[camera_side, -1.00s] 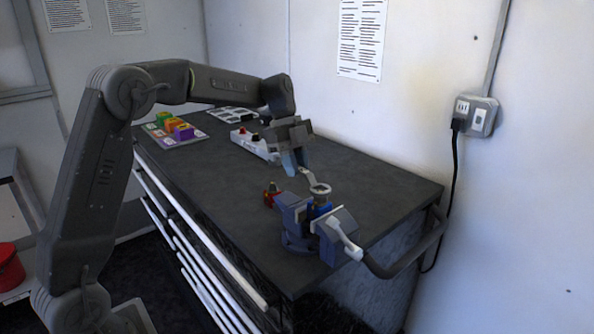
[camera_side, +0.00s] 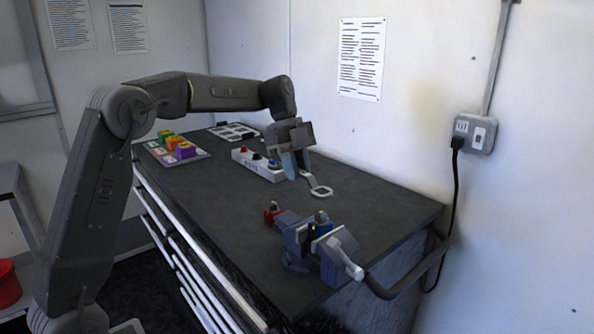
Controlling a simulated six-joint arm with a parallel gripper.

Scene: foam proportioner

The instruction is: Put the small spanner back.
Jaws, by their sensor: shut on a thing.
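My gripper (camera_side: 296,172) is shut on the small spanner (camera_side: 319,190), whose ring end sticks out to the lower right. The spanner is held up over the bench, behind the vise and apart from it. The blue-grey vise (camera_side: 298,246) stands at the front right of the bench. A blue part with a brassy top (camera_side: 320,224) sits upright between its jaws. The spanner's handle end is hidden in my gripper.
A small red item (camera_side: 271,214) stands left of the vise. A white box with coloured knobs (camera_side: 257,164) lies just behind my gripper. A tray with coloured blocks (camera_side: 177,150) and a pale sectioned panel (camera_side: 234,131) are farther back. The bench's right side (camera_side: 395,200) is clear.

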